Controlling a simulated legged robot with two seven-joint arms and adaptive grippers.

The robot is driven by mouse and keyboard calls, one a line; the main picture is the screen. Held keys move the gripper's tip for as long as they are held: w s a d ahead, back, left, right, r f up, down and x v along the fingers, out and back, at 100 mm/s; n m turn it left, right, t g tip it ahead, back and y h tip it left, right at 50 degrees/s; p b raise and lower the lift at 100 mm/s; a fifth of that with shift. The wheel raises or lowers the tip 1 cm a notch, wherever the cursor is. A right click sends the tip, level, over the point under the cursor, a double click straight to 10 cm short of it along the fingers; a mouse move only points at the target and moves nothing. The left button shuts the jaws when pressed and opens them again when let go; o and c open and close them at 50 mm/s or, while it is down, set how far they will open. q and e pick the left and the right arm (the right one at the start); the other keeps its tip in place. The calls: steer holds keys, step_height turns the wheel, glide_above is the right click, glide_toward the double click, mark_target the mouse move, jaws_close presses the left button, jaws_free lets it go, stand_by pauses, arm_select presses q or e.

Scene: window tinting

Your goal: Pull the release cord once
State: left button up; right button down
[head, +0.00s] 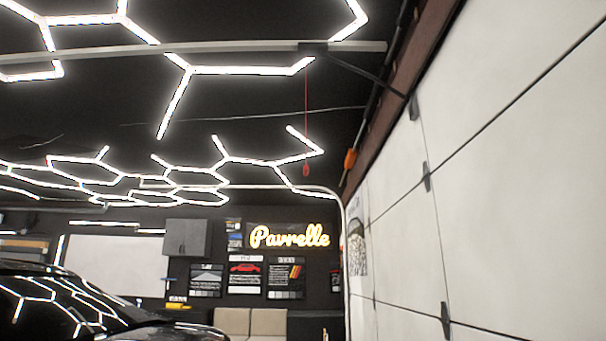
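The release cord (307,115) is a thin red line in the head view. It hangs straight down from the dark trolley (313,48) on the ceiling rail. A small red handle (306,170) is at its lower end, hanging free with nothing touching it. Neither of my grippers shows in this view.
The white garage door (480,170) fills the right side, closed, with dark hinges. The opener rail (200,47) runs across the top. A curved metal track (335,193) stands beyond the cord. A dark car (80,305) is at the lower left. A beige seat (250,322) is at the back.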

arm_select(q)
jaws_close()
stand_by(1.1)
